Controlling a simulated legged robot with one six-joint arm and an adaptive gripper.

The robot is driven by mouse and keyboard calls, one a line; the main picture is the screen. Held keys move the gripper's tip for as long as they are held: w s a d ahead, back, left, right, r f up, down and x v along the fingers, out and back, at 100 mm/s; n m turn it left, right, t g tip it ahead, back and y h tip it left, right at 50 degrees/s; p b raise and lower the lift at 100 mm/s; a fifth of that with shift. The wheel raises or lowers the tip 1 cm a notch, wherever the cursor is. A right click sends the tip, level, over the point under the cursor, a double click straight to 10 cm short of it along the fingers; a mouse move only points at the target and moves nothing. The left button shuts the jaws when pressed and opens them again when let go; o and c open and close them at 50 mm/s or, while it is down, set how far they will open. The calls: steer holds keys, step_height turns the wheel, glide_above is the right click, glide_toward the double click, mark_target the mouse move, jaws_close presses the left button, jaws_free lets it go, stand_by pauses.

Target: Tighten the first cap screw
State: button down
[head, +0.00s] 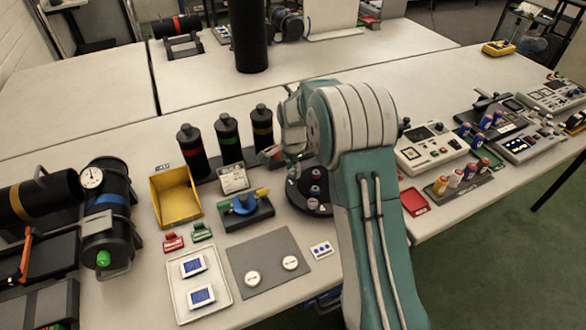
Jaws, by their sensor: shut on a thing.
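My arm reaches in from the lower right and bends down at the middle of the bench. My gripper (284,155) is at its far left end, partly hidden by my own arm link. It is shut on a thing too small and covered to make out. It is above and behind a round black stand (297,196) that holds several small round parts. My arm hides the stand's right side. I cannot make out any cap screw.
Three black bottles (192,154) stand behind. A yellow bin (176,196), a white tray (177,294) and a grey mat (278,249) with two white discs lie left and in front. Black cylinders (106,222) are far left. Control boxes (430,148) fill the right bench.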

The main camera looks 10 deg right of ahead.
mark_target(292, 170)
steer(key=shift+w+a+r, duration=0.1)
steer(key=shift+w+r, duration=0.1)
steer(key=shift+r, duration=0.05)
steer(key=shift+c, duration=1.9)
jaws_free()
steer(key=shift+f, duration=0.1)
steer(key=shift+s, duration=0.1)
step_height(292, 170, up, 12)
steer(key=shift+a, duration=0.1)
